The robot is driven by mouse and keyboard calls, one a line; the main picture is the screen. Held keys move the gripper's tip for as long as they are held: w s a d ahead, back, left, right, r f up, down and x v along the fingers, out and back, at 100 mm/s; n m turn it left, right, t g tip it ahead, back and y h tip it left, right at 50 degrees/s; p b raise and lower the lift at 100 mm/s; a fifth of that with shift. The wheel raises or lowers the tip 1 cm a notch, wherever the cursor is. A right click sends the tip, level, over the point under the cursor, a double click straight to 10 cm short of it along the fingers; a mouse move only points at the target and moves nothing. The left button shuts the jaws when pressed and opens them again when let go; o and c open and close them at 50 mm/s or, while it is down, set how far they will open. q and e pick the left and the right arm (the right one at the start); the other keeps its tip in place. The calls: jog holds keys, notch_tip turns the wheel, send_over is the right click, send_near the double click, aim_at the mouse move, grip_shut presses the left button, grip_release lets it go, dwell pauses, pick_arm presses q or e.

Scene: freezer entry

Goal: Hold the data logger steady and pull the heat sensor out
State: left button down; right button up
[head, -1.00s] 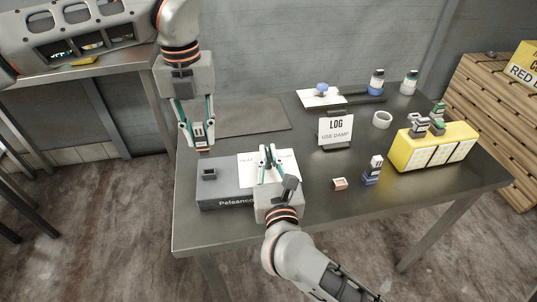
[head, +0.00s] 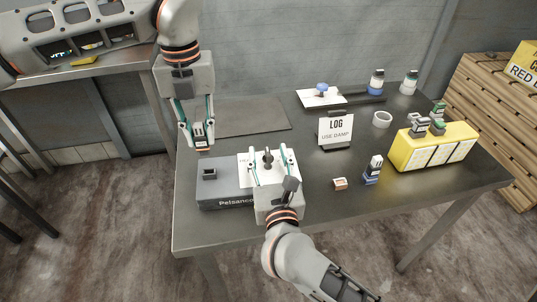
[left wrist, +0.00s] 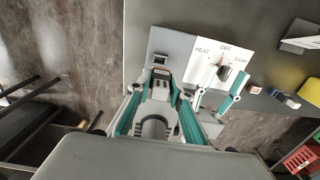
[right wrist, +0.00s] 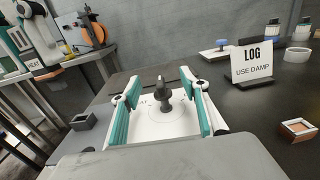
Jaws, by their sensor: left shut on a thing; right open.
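The data logger (head: 225,202) is a grey box with a white dial plate (left wrist: 240,53) marked HEAT, OFF and DAMP. A dark knob (right wrist: 166,98) stands up from the plate. My left gripper (head: 200,145) is shut on the heat sensor (right wrist: 35,66), a small grey block with an HEAT label and an orange end. It holds the sensor in the air, above and beyond the logger's left end. A dark square socket (head: 209,173) on the logger's left part stands empty. My right gripper (head: 272,158) is open, its fingers on either side of the knob, apart from it.
A LOG / USE DAMP sign (head: 336,130) stands behind and right of the logger. A blue sensor (head: 373,170) and a small orange-topped block (head: 340,184) are to the right. A yellow box (head: 433,147) stands further right. A dark mat (head: 245,116) lies behind.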

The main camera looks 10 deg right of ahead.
pick_arm(q)
jog(key=shift+r, duration=0.25)
pick_arm(e)
jog(key=shift+s, duration=3.35)
jog(key=s, duration=1.2)
